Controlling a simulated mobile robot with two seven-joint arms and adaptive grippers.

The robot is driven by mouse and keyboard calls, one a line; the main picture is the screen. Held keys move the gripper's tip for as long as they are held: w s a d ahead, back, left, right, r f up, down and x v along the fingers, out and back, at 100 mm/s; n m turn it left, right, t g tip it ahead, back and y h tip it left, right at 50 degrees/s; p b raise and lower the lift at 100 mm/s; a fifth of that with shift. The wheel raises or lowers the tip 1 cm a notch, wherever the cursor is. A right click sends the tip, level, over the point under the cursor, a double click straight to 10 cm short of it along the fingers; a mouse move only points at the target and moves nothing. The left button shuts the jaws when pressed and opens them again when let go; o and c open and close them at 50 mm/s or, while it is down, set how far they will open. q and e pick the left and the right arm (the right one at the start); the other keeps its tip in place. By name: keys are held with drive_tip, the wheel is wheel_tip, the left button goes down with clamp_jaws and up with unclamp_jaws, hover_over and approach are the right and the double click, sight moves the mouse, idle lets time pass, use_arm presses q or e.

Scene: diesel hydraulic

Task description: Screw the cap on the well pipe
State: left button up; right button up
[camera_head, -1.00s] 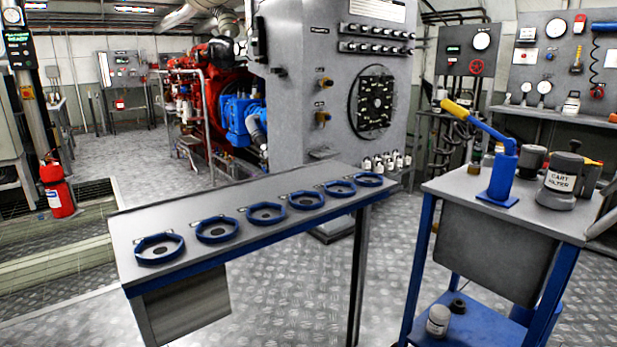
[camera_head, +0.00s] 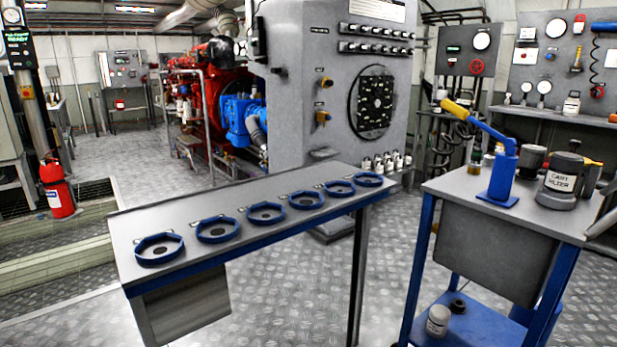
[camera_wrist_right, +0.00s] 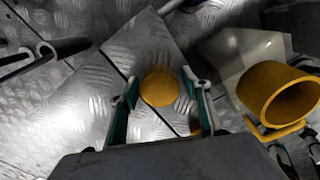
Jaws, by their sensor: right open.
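In the right wrist view, a round yellow disc (camera_wrist_right: 160,86), which looks like the cap, shows between and beyond the fingers of my right gripper (camera_wrist_right: 160,92). The gripper is open, one finger on each side of the disc; I see no contact with it. A yellow open-ended tube (camera_wrist_right: 280,94), possibly the well pipe, is at the right of that view, beside the gripper. I cannot tell what the disc rests on. I cannot make out the cap or pipe in the head view. Neither gripper is seen there.
In the head view, a grey bench (camera_head: 135,222) carries several blue ring holders (camera_head: 218,229). A cart (camera_head: 445,190) at right carries a blue hand pump (camera_head: 502,175) with a yellow handle and a grey filter (camera_head: 562,180). Patterned metal floor (camera_head: 280,290) is open around them.

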drive_tip(key=c, duration=0.9)
drive_tip(key=shift+m, duration=1.1)
drive_tip(key=o, duration=1.1)
